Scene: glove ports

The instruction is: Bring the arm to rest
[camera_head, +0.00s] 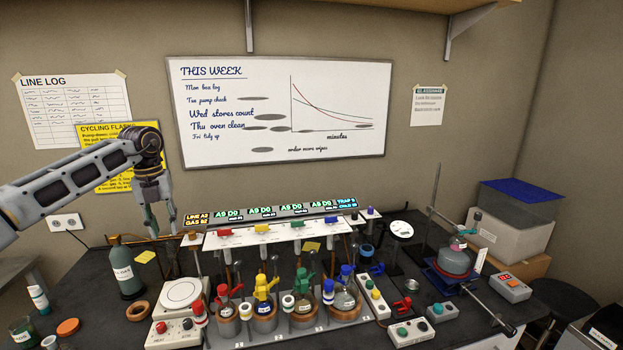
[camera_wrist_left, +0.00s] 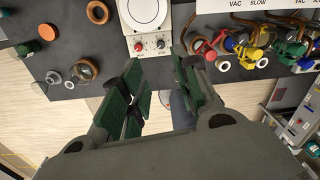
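My left arm (camera_head: 75,182) comes in from the left in the head view, raised above the left part of the bench. Its gripper (camera_head: 160,222) hangs fingers down in front of the wall, left of the valve panel. In the left wrist view the two green-padded fingers of the gripper (camera_wrist_left: 157,62) stand apart with nothing between them. The white hotplate (camera_wrist_left: 145,15) lies beyond the fingertips there, and the gripper appears clear of it. My right gripper is in neither view.
The dark bench (camera_head: 100,318) holds a row of flasks with coloured clips (camera_head: 264,312) under the white valve panel (camera_head: 270,237). A green-grey bottle (camera_head: 124,272), a cork ring (camera_head: 138,310) and the hotplate (camera_head: 182,294) stand at left. A clamp stand (camera_head: 430,225) rises at right.

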